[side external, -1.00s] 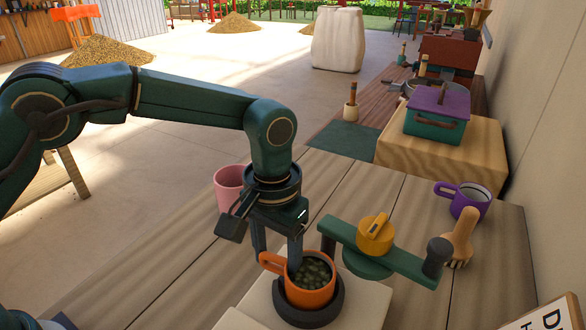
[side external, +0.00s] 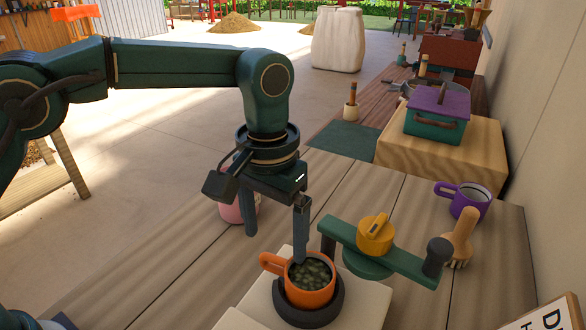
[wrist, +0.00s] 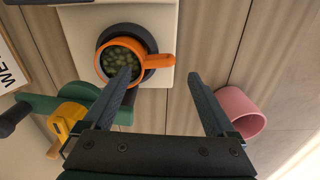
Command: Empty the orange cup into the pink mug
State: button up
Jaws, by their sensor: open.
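The orange cup (side external: 311,296) stands upright in a dark ring-shaped holder (side external: 309,313), with greenish beans (side external: 311,271) inside and its handle toward the upper left. It also shows in the wrist view (wrist: 158,60). My gripper (side external: 276,246) is open and empty, above the cup and toward its handle side. In the wrist view the fingers (wrist: 164,78) are spread, one tip overlapping the cup's image. The pink mug (side external: 232,210) stands behind my gripper and is mostly hidden in the side view. It shows more clearly in the wrist view (wrist: 240,112), at the right.
The cup's holder rests on a pale block (side external: 365,304). Further right are a purple mug (side external: 465,201) and a wooden-handled brush (side external: 462,237). Bare planks lie left of the holder.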

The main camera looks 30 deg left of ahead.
jog(key=s+a+r+t, duration=0.3)
jog(key=s+a+r, duration=0.2)
jog(key=a+r, duration=0.4)
jog(key=s+a+f+n+t, duration=0.1)
jog(key=s+a+f+t, duration=0.1)
jog(key=s+a, duration=0.4)
jog(key=s+f, duration=0.1)
jog(key=s, duration=0.2)
jog(key=shift+s+a+f+t, duration=0.3)
jog(key=shift+s+a, duration=0.1)
dwell(0.5)
jog(key=shift+c, duration=1)
